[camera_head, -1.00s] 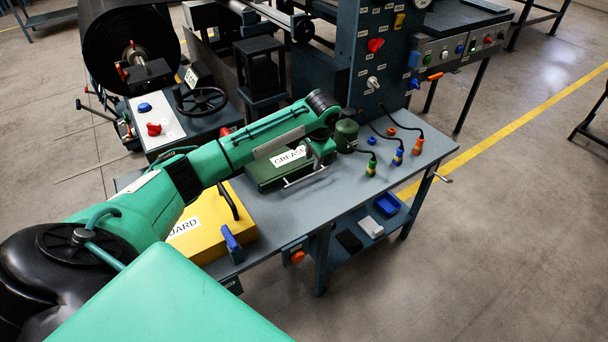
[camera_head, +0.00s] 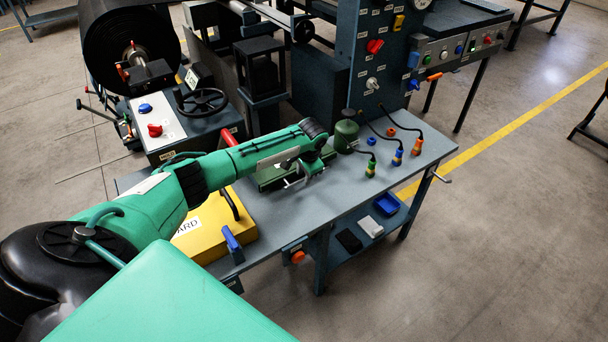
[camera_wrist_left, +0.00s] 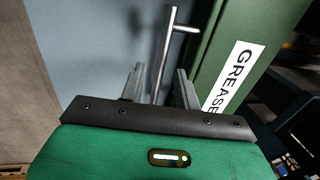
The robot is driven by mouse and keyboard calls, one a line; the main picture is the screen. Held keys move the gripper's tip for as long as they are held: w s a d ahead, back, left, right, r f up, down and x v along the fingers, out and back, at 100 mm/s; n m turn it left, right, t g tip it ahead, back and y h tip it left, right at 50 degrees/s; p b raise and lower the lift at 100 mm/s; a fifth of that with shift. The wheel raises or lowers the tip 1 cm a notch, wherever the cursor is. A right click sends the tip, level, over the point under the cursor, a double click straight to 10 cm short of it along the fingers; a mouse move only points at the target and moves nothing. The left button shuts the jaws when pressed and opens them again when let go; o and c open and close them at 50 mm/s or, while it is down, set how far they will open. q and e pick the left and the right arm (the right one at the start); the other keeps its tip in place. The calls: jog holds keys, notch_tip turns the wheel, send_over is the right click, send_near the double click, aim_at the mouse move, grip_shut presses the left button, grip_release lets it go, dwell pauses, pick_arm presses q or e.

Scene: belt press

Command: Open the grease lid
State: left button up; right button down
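The green grease box (camera_head: 268,186) sits on the grey bench, its lid looking closed and largely hidden by my left forearm. In the left wrist view its green lid (camera_wrist_left: 232,35) shows at right with a white GREASE label. A metal bar handle (camera_wrist_left: 163,60) stands out along its front side. My left gripper (camera_wrist_left: 160,88) is open, with one finger on each side of the handle bar. I cannot tell whether the fingers touch it. In the head view the left gripper (camera_head: 297,178) is at the box's front edge. My right gripper is out of view.
A yellow guard box (camera_head: 205,235) lies under my left arm, with a blue clamp (camera_head: 231,243) at the bench edge. A green canister (camera_head: 346,137) and several cabled plugs stand right of the grease box. The bench front (camera_head: 335,205) is clear.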

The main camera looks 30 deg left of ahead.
pick_arm(q)
jog(key=shift+f, duration=0.4)
grip_shut()
jog(key=shift+r, duration=0.1)
